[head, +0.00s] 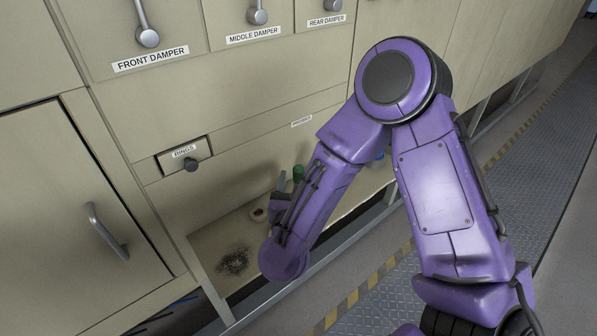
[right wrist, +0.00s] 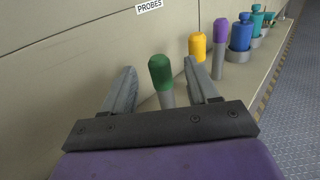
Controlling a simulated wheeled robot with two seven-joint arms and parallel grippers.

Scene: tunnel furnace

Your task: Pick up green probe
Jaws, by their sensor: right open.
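The green probe (head: 298,172) stands upright on the ledge at the furnace wall, partly hidden by my right arm in the head view. In the right wrist view the green probe (right wrist: 160,72) has a rounded green top over a grey shaft. My right gripper (right wrist: 161,68) is open, with one grey finger on each side of the probe in that view. I cannot tell whether either finger touches it. In the head view my right gripper (head: 288,182) is mostly hidden behind my forearm. My left gripper is not in view.
To the right along the ledge stand a yellow probe (right wrist: 197,46), a purple probe (right wrist: 220,48), a blue one (right wrist: 241,33) and teal ones (right wrist: 257,20). A RINGS drawer (head: 184,155) and a dark smudge (head: 233,262) lie left. The cream furnace wall rises behind.

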